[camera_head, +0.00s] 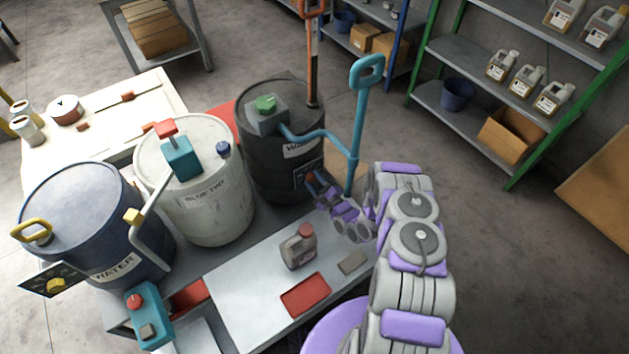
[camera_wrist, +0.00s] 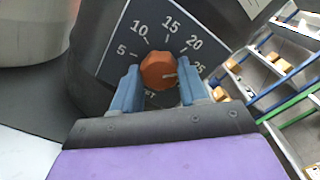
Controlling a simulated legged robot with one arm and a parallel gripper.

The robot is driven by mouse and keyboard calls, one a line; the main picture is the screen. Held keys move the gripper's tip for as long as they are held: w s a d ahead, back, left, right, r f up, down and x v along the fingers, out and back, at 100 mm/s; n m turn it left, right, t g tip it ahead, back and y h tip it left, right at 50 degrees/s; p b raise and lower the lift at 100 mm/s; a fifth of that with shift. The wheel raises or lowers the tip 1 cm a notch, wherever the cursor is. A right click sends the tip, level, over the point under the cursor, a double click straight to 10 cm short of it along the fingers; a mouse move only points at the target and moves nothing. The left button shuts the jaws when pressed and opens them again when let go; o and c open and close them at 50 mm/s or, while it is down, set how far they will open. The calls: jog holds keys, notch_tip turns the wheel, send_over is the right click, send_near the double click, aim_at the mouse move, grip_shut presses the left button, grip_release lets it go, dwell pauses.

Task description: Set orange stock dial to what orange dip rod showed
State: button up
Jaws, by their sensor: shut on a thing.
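The orange dial (camera_wrist: 158,70) sits on a dark plate (camera_wrist: 125,45) with white marks 5, 10, 15, 20 and 25. My gripper (camera_wrist: 157,80) is shut on it, one blue finger on each side. The dial's pale pointer line points right, roughly towards the 25 side; the fingers partly cover the scale. In the head view my gripper (camera_head: 316,184) is at the front of the black drum (camera_head: 262,165), at its dark plate (camera_head: 300,176). An orange rod (camera_head: 312,60) with a loop handle stands upright at that drum's back right; no reading shows on it.
A teal handle (camera_head: 367,72) with a bent pipe rises right of the black drum. A white drum (camera_head: 215,215) and a blue water drum (camera_head: 75,205) stand left. A small jug (camera_head: 298,248) and a red mat (camera_head: 305,295) are on the bench.

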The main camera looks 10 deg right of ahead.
jog(key=shift+s+d+f+m, duration=0.1)
jog(key=shift+f+m, duration=0.15)
jog(key=shift+m, duration=1.05)
jog(key=o, duration=0.8)
jog(key=shift+o, duration=1.3)
jog(key=shift+r, duration=0.1)
